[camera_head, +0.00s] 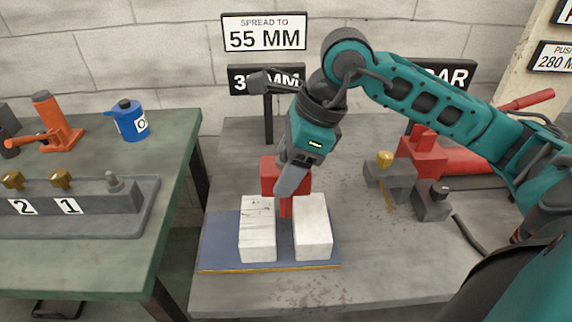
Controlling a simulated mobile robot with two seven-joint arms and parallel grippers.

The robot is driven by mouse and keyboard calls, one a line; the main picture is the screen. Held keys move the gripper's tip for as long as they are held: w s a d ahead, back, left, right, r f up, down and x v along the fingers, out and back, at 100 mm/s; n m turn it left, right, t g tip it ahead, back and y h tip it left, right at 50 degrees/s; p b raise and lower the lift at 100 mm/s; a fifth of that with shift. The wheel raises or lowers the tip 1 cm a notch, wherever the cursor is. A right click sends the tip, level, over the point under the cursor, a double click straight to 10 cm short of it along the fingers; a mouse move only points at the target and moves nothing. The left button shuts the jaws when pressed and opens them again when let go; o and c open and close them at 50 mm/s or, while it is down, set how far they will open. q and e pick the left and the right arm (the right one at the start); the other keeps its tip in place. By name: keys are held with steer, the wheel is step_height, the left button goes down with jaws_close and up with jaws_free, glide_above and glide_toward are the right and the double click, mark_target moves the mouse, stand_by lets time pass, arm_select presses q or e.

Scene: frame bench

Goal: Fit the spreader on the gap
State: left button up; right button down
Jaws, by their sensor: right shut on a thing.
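The red spreader (270,177) is in my right gripper (287,190), whose grey fingers are shut on it and hide part of it. Its narrow red lower end points down at the far end of the gap between two pale blocks. The left block (257,230) has dark crack-like marks on top; the right block (313,228) is plainer. Both stand on a blue plate (220,245) with a yellow front edge. I cannot tell how deep the red end sits, or whether it touches the blocks. My left gripper is out of view.
A sign (264,32) reads "SPREAD TO 55 MM"; another sign (240,80) below is partly hidden by my arm. Red equipment (455,158) and grey blocks (390,178) stand right. A green bench (165,160) at left holds an orange tool (48,112), blue can (130,120) and numbered rack (95,207).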

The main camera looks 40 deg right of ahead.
steer(key=shift+f+b, duration=0.7)
steer(key=shift+f, duration=0.3)
steer(key=shift+b, duration=0.35)
stand_by(0.5)
stand_by(0.8)
steer(key=shift+f+b, duration=0.8)
steer(key=shift+b, duration=0.15)
steer(key=shift+f+b, duration=1.35)
steer(key=shift+f+b, duration=0.55)
steer(key=shift+f+b, duration=0.35)
